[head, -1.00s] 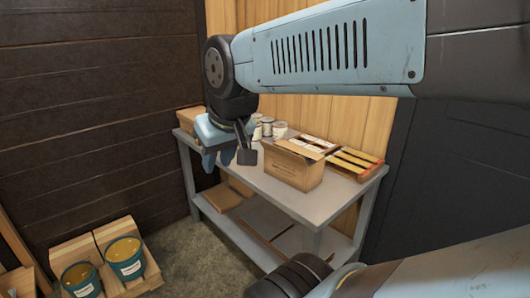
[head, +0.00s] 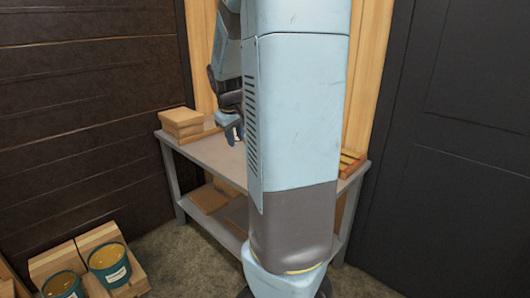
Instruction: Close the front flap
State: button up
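The open cardboard box with the flaps, seen on the table a second ago, is hidden behind my arm now, so its front flap cannot be seen. My gripper (head: 234,134) is small in the picture, just above the grey table (head: 212,152), left of the upright blue arm link that fills the middle of the view. Its fingers point down, and it is too small and partly covered to tell whether it is open or shut.
Closed cardboard boxes (head: 181,122) stand on the table's left end. Flat cardboard (head: 208,198) lies on the lower shelf. Two teal buckets (head: 109,262) stand at the floor's left.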

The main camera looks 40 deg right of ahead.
jog(key=w+d+f+n+g+h, duration=0.15)
jog(key=w+d+h, duration=0.3)
jog(key=d, duration=0.65)
jog(key=shift+y, duration=0.45)
jog(key=x, duration=1.3)
jog(key=shift+s+f, duration=0.1)
jog(key=shift+f, duration=0.4)
jog(key=shift+c, duration=0.4)
